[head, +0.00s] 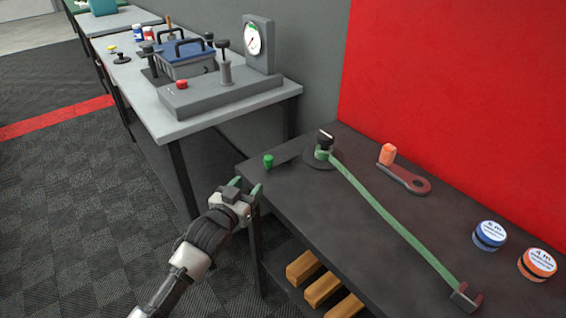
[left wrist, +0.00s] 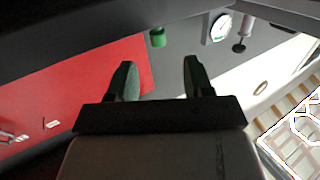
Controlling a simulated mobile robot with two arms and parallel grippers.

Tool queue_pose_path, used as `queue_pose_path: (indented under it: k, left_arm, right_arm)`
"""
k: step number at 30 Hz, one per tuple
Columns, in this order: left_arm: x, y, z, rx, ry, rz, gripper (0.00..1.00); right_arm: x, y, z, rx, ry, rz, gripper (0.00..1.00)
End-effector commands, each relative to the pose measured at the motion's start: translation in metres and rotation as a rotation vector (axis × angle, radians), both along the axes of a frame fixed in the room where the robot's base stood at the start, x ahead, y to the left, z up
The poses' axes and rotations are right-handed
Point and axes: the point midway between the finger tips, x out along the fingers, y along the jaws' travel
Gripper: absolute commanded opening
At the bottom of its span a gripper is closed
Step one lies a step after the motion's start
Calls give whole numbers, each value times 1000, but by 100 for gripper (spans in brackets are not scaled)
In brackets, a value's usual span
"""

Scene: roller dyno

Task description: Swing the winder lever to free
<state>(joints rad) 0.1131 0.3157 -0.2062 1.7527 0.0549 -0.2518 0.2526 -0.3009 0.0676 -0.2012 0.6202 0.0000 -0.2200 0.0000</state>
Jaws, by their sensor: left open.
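The winder (head: 322,157) stands at the back left of the dark bench, with a dark round base and a black top. Its dark lever (head: 289,158) reaches left and ends in a green knob (head: 268,161). The green knob also shows in the left wrist view (left wrist: 158,37), beyond the fingertips and between their lines. A green strap (head: 390,217) runs from the winder to a hooked end piece (head: 465,297) at the front right. My left gripper (head: 247,187) is open and empty, in front of the bench's left corner and apart from the knob. My right gripper is not in view.
Blue (head: 490,235) and orange (head: 538,264) strap rolls sit farther right. Wooden blocks (head: 322,289) lie below the bench top. A grey table (head: 150,98) with a gauge (head: 254,39) stands behind left.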

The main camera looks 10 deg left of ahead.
Motion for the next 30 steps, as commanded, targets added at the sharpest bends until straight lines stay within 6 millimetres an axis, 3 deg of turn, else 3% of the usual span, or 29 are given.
queue_pose_path:
  k: [5,18,24,30]
  left_arm:
    - [12,-3,11,-6,-26,-7,51]
    - [88,-18,10,-5,-23,-6,51]
    - [104,-22,10,-5,-23,-7,51]
    - [107,-22,10,-4,-22,-6,51]
  right_arm:
    - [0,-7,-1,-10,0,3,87]
    - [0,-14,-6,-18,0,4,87]
    - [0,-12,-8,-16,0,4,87]
    - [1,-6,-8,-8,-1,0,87]
